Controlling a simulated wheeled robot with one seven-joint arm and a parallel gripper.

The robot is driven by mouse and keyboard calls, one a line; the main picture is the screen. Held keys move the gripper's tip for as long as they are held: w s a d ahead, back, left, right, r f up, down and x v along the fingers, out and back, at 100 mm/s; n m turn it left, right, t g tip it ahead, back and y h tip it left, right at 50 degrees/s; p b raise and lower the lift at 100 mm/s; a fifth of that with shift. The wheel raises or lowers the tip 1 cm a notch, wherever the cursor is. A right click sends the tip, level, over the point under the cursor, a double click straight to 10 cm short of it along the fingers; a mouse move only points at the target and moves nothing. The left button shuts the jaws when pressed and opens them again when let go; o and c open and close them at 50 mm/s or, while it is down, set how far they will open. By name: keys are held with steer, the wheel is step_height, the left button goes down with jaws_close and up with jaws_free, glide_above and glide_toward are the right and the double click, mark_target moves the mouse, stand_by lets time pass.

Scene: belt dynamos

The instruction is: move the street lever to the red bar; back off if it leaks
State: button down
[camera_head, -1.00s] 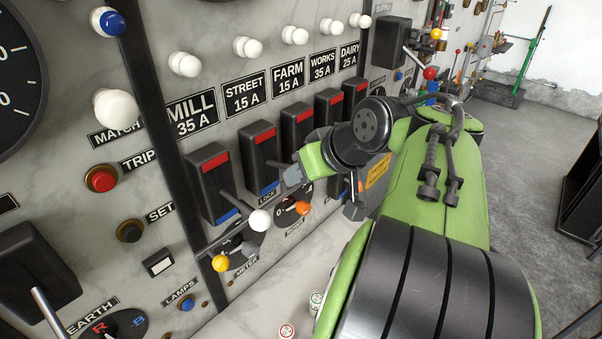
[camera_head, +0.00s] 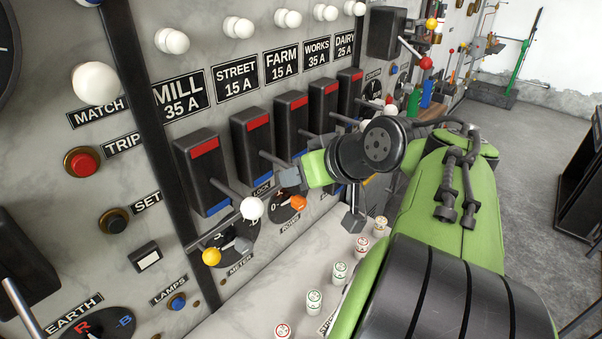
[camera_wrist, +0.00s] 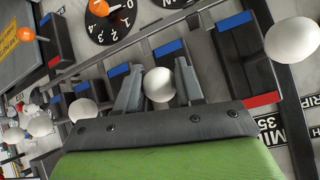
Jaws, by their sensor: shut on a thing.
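The street switch is a black box (camera_head: 250,150) under the STREET 15 A plate (camera_head: 237,82), with a red bar (camera_head: 258,121) at its top and a blue bar at its bottom. Its lever (camera_head: 271,159) sticks out and down to the right, between the two bars. My gripper (camera_head: 290,178) is at the lever's end. In the wrist view its two grey fingers (camera_wrist: 159,66) stand either side of the lever's white knob (camera_wrist: 158,85), shut on it. The head view hides the knob behind my gripper.
The mill lever's white knob (camera_head: 252,208) stands close left of my gripper. The farm switch (camera_head: 290,125) and other switches follow on the right. A yellow knob (camera_head: 211,257) and an orange knob (camera_head: 298,202) are below. Several small capped posts (camera_head: 313,302) line the ledge.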

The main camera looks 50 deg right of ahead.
steer(key=c, duration=0.7)
jaws_free()
steer(key=shift+s+f, duration=0.1)
steer(key=shift+c, duration=0.2)
steer(key=shift+s+r, duration=0.1)
steer(key=shift+r, duration=0.15)
steer(key=p+v, duration=0.7)
steer(key=v, duration=0.8)
